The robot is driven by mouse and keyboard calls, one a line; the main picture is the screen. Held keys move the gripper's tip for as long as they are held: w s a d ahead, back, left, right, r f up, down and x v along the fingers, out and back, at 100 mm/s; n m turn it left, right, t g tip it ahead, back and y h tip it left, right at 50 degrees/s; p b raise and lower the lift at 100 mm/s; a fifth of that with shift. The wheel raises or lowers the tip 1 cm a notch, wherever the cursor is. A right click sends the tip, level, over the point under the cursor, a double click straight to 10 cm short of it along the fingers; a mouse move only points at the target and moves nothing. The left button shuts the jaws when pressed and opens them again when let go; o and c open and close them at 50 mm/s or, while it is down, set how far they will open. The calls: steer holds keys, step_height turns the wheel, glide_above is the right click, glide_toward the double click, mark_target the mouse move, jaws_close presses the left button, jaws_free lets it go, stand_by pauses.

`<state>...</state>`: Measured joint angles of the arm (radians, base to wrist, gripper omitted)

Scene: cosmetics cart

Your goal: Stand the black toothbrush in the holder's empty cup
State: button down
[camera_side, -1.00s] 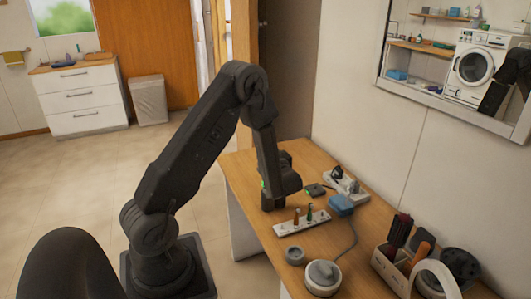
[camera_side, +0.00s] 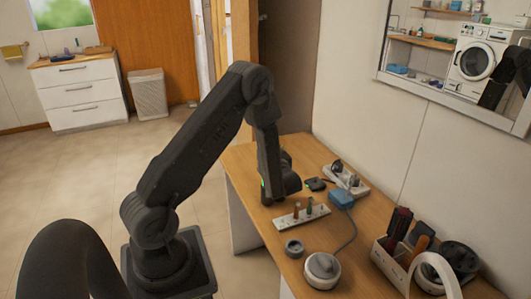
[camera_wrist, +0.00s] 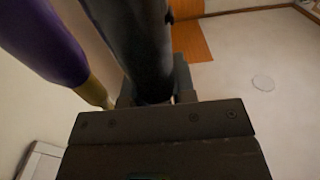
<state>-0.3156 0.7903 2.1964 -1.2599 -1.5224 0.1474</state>
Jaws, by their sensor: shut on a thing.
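My gripper (camera_side: 267,201) points down low over the table, just left of a white strip-like holder (camera_side: 289,220) in the side view. In the wrist view my gripper (camera_wrist: 155,97) is shut on a thick black shaft, which I take as the black toothbrush (camera_wrist: 138,40). Its lower end is hidden by the gripper. A purple item with a gold end (camera_wrist: 45,40) is close at the left. I cannot make out the toothbrush or the empty cup in the side view.
A small grey jar (camera_side: 294,248) and a round white device (camera_side: 322,270) stand in front of the holder. A blue box (camera_side: 341,199) with a cable and a white power strip (camera_side: 346,181) lie behind. A caddy (camera_side: 392,266) with brushes is at right, near the wall.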

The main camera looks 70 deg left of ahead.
steer(key=shift+f, duration=1.6)
steer(key=c, duration=0.9)
jaws_free()
steer(key=shift+o, duration=0.2)
steer(key=d, duration=1.4)
steer(key=shift+a, duration=0.1)
